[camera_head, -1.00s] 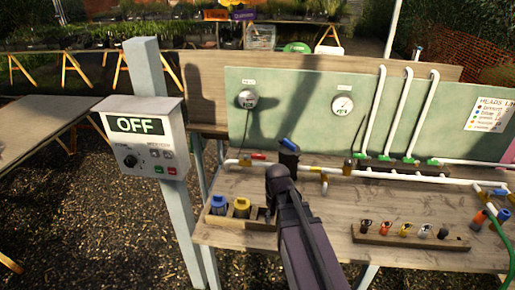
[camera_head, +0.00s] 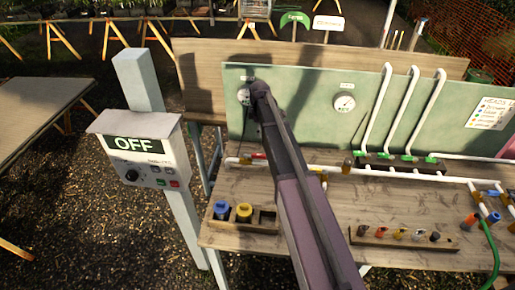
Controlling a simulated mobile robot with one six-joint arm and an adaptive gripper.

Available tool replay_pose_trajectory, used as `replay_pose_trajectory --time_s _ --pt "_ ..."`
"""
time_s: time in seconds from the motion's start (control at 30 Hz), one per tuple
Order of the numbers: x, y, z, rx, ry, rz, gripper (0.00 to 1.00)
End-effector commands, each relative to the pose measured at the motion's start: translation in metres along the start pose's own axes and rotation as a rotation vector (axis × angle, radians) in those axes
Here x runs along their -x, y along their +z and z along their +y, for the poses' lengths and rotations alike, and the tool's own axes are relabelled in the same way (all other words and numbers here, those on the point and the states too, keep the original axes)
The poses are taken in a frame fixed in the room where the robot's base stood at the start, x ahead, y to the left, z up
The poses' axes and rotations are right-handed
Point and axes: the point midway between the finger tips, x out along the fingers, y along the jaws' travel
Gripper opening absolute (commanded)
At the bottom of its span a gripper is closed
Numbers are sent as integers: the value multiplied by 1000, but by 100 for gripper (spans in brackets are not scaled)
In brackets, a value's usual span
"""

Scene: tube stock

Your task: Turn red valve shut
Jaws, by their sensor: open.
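A red valve handle (camera_head: 258,156) lies along the white pipe at the left of the bench, beside a brass fitting (camera_head: 246,160). My arm crosses just to its right and may cover part of it. My gripper (camera_head: 253,84) is at the far end of the arm, raised in front of the green panel by the left gauge (camera_head: 243,97). It is above the red handle in the picture and apart from it. The gripper is open; its fingers are small, dark and mostly hidden behind the wrist, and I see nothing held.
A control box (camera_head: 138,148) reading OFF stands on a post at the left. A wooden holder with a blue piece (camera_head: 221,210) and a yellow piece (camera_head: 244,212) sits at the bench front. White pipes (camera_head: 403,112) rise at the right. A green hose (camera_head: 491,250) hangs at the right.

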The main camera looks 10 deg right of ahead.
Motion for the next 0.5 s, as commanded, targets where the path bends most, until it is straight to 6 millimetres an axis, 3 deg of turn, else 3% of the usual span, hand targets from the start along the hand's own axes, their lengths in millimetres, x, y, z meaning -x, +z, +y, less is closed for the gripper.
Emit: replay_pose_trajectory --time_s 0.5 --pt "-4 -1 0 2 0 0 60"
